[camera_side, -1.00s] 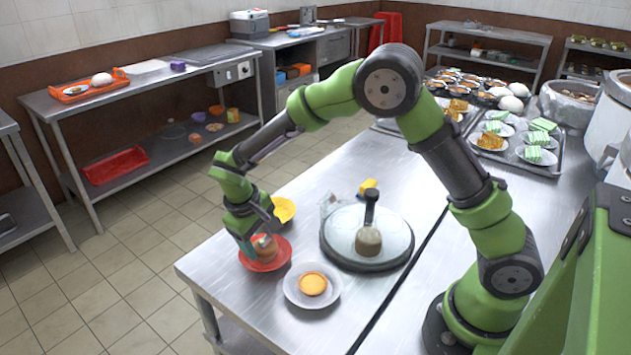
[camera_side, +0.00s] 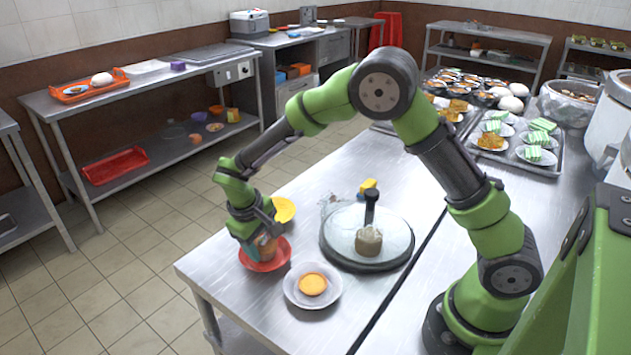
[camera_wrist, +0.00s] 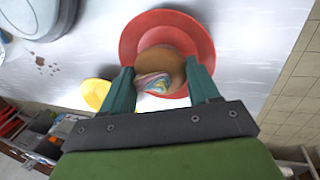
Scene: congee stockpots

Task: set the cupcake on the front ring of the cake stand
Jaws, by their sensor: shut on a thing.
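The cupcake (camera_wrist: 172,65), brown with a swirl of pink, white and blue, is at the red dish (camera_side: 265,264). The dish also shows in the wrist view (camera_wrist: 142,32). My gripper (camera_side: 264,250) points down over the dish and is shut on the cupcake, with a teal finger on each side of it in the wrist view (camera_wrist: 163,84). Whether the cupcake still touches the dish I cannot tell. A round pale disc with a dark rim (camera_side: 340,238) and an upright dark post stands to the right. It may be the cake stand; I cannot make out its rings.
A white plate (camera_side: 292,296) with a round orange item (camera_side: 313,285) sits in front of the red dish. Trays of food (camera_side: 556,166) fill the back right. The table's front left is clear.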

